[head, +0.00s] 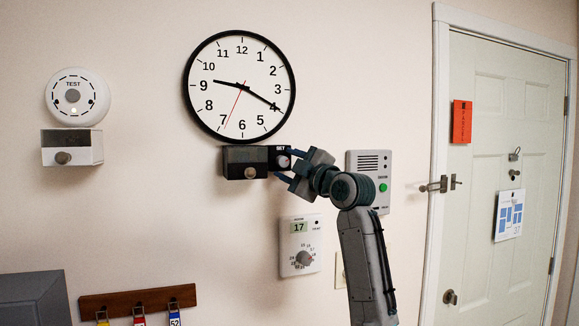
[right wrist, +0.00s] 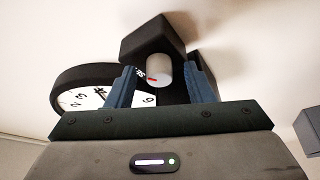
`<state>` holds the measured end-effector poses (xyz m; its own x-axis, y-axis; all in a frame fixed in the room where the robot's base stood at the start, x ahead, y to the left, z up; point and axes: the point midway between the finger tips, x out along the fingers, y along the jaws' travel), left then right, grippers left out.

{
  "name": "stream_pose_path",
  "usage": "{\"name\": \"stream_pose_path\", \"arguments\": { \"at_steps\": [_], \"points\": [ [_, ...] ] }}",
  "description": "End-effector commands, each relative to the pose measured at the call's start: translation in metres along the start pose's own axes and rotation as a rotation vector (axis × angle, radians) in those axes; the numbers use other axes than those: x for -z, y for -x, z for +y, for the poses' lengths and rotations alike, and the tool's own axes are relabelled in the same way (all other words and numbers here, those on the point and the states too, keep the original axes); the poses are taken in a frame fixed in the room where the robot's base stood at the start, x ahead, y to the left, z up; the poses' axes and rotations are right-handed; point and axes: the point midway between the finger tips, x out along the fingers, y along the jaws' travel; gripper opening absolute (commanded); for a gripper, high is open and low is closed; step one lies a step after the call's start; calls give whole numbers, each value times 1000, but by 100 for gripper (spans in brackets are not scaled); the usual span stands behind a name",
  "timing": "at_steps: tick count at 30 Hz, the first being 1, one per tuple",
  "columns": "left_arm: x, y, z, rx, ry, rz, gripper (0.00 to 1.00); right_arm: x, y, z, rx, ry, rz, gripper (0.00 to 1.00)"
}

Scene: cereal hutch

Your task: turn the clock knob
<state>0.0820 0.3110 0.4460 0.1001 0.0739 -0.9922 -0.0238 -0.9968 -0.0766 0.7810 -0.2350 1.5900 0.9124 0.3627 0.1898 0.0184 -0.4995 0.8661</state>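The wall clock (head: 225,98) is round and white with a black rim, its hands near 9:20. Below it hangs a dark box whose right part, marked SET, carries a pale clock knob (head: 284,161). My right gripper (head: 286,165) is at this knob, its two blue fingers pointing left at it. In the right wrist view the knob (right wrist: 158,70) is a light cylinder with a red mark, between the spread fingers, with visible gaps on both sides. The clock (right wrist: 108,90) shows partly behind the left finger there. My left gripper is not in view.
A dark-fronted box (head: 242,160) with a round knob adjoins the SET part on the left. A thermostat (head: 300,245) hangs below, and an intercom panel (head: 371,172) with a green button is behind my right arm. A test alarm (head: 78,97) is far left; a door (head: 500,200) stands right.

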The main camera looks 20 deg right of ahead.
Motion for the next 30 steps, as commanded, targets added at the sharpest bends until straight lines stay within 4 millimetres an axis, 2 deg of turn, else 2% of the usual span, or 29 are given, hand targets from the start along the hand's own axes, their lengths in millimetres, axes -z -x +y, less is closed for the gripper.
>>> {"name": "stream_pose_path", "arguments": {
  "at_steps": [5,8,13,19,24,30],
  "points": [
    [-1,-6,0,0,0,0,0,-1,8,-1,-2,2,0,48],
    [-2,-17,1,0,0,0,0,-2,23,-4,-3,3,0,48],
    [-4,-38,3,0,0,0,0,-3,59,-5,-4,5,0,48],
    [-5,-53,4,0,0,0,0,-2,93,-3,-2,3,-1,48],
    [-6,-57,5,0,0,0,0,-1,107,-1,0,1,-1,48],
    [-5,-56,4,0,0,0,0,0,108,0,0,0,0,48]
  ]
}}
